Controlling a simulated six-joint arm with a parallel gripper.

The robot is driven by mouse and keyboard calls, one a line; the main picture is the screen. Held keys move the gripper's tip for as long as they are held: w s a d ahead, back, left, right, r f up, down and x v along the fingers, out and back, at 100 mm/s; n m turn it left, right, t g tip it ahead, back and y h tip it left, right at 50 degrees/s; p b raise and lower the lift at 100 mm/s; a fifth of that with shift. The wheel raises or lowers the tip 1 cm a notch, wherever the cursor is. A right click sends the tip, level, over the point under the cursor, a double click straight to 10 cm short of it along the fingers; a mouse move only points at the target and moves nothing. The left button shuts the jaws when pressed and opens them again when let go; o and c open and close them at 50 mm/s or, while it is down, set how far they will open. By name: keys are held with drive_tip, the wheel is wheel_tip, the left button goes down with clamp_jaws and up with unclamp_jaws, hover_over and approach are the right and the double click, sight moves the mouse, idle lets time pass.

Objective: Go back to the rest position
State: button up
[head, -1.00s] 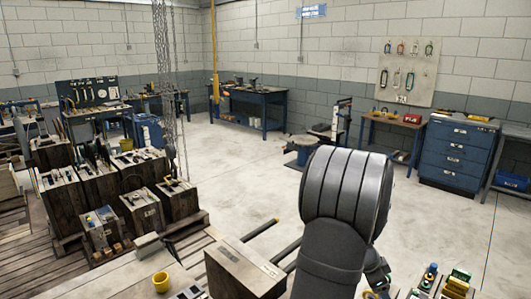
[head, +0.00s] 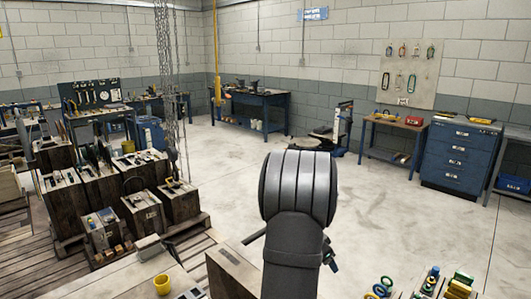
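My arm stands upright in the lower middle of the head view, with a large grey ribbed joint at its top and a dark link below it. A small dark part of my arm shows just right of that link. My gripper's fingers cannot be seen; the arm hides what lies behind it. Whether anything is held cannot be told.
Wooden-sided mould blocks (head: 145,217) stand on pallets at left. A wooden block (head: 229,275) and a yellow cup (head: 162,284) are close at the front. Coloured rings (head: 378,289) lie lower right. A blue drawer cabinet (head: 455,155) stands behind. Open floor (head: 400,220) lies between.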

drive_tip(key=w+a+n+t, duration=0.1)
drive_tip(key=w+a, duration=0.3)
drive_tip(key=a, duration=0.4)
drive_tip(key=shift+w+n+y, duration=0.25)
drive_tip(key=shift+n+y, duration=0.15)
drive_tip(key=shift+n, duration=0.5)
